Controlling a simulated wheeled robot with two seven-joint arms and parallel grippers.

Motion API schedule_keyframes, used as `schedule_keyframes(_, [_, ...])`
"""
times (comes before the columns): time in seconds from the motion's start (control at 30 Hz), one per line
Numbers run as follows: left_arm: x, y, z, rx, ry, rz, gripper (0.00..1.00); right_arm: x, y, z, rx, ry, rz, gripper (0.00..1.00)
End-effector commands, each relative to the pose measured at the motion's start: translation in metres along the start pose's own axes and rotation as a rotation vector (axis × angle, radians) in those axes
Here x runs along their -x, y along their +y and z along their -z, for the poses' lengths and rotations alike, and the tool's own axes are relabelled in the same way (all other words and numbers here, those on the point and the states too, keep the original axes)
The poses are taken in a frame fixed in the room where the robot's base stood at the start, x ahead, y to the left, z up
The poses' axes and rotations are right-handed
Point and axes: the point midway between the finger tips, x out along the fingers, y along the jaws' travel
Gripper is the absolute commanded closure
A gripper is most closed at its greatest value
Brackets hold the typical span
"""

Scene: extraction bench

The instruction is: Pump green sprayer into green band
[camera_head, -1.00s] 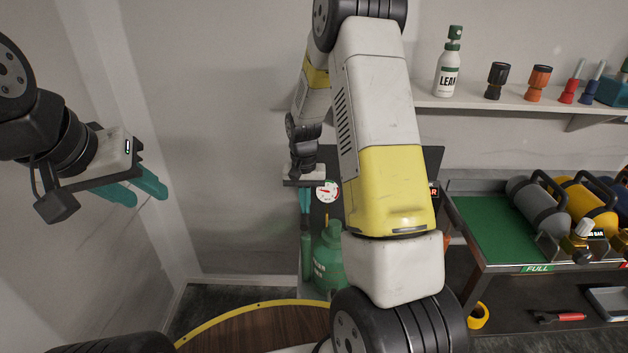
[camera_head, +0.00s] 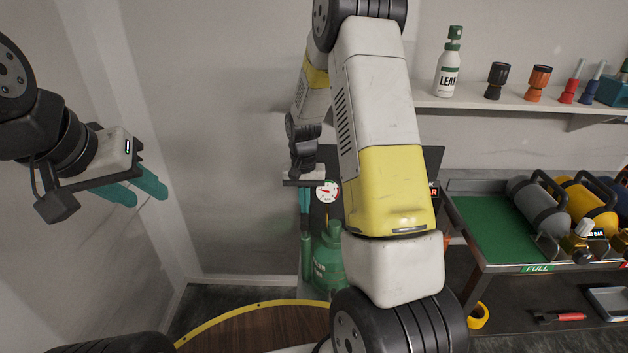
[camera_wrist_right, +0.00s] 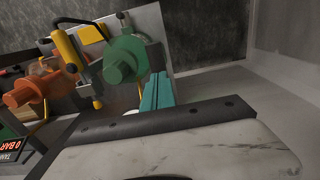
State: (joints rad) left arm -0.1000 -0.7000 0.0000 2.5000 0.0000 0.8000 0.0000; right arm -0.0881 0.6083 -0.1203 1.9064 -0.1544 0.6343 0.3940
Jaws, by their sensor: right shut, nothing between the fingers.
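The green sprayer (camera_head: 328,262) stands low behind my right arm in the head view, which hides its right side. A round white gauge (camera_head: 328,192) with a red mark shows above it; its band and needle are too small to read. My right gripper (camera_head: 305,246) points down just left of the sprayer, its teal fingers shut and empty. In the right wrist view the shut fingers (camera_wrist_right: 156,92) are beside a green knobbed part (camera_wrist_right: 122,60); contact cannot be told. My left gripper (camera_head: 148,198) hangs at the left, open and empty.
An orange sprayer-like body (camera_wrist_right: 28,92) and a red 0 BAR display (camera_wrist_right: 12,148) show in the wrist view. The green-topped cart (camera_head: 490,228) with cylinders stands right; a shelf (camera_head: 480,104) holds a spray bottle (camera_head: 447,72). A round wooden top (camera_head: 255,328) is in front.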

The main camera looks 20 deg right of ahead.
Motion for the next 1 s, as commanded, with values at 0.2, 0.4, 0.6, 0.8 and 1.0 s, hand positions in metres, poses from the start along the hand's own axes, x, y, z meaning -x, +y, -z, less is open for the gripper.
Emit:
schedule_keyframes(0.2, [0.000, 0.000, 0.000, 0.000, 0.000, 0.000, 0.64, -0.009, 0.000, 0.000, 0.000, -0.002, -0.001, 1.00])
schedule_keyframes(0.4, [0.000, 0.000, 0.000, 0.000, 0.000, 0.000, 0.64, -0.026, 0.000, -0.001, 0.000, -0.003, -0.001, 1.00])
schedule_keyframes(0.6, [0.000, 0.000, 0.000, 0.000, 0.000, 0.000, 0.64, -0.042, 0.000, -0.001, 0.000, -0.003, -0.001, 1.00])
schedule_keyframes(0.8, [0.000, 0.000, 0.000, 0.000, 0.000, 0.000, 0.64, -0.051, 0.000, 0.000, -0.001, -0.001, 0.000, 1.00])
schedule_keyframes(1.0, [0.000, 0.000, 0.000, 0.000, 0.000, 0.000, 0.64, -0.033, 0.000, 0.000, -0.001, 0.001, 0.001, 1.00])
